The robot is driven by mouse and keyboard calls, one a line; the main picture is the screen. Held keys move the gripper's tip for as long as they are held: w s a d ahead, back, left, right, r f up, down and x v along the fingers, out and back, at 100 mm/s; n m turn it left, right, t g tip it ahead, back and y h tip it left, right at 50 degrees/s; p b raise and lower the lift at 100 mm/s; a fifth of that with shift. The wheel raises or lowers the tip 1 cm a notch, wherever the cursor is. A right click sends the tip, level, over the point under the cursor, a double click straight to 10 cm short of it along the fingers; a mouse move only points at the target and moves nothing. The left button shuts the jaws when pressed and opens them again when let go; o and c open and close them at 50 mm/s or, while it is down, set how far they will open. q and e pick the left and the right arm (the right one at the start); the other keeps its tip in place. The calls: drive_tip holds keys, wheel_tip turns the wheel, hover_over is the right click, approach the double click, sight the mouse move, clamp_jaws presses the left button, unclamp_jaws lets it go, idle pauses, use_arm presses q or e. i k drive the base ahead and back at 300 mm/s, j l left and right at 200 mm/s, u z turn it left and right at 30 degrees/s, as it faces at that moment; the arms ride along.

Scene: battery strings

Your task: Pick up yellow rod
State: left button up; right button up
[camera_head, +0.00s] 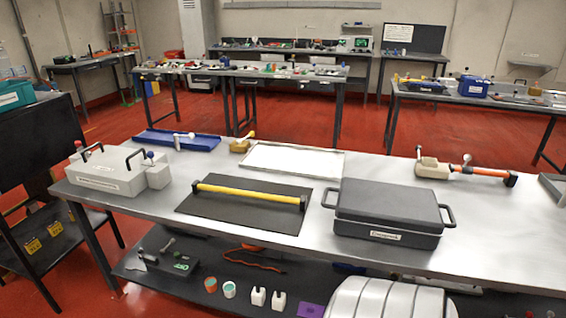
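The yellow rod (247,194) lies across a black mat (278,217) on the grey metal table, left of the middle. It has dark end pieces and runs from left to right with a slight downward slant in the picture. It is fully visible, with nothing on top of it. Neither of my grippers shows in the head view.
A dark grey case (386,207) with side handles stands right of the mat. A light grey box (107,172) with black handles stands left. A white tray (292,161) and blue tray (178,139) lie behind. An orange-handled tool (478,171) lies at right.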

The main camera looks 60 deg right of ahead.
sight(197, 186)
drive_tip(key=z, duration=1.75)
drive_tip(key=i+j+z, duration=0.1)
drive_tip(key=j+z, duration=0.2)
drive_tip(key=z, duration=0.2)
drive_tip(key=j+z, duration=0.3)
drive_tip(key=z, duration=0.2)
drive_tip(key=j+z, duration=0.35)
drive_tip(key=z, duration=0.15)
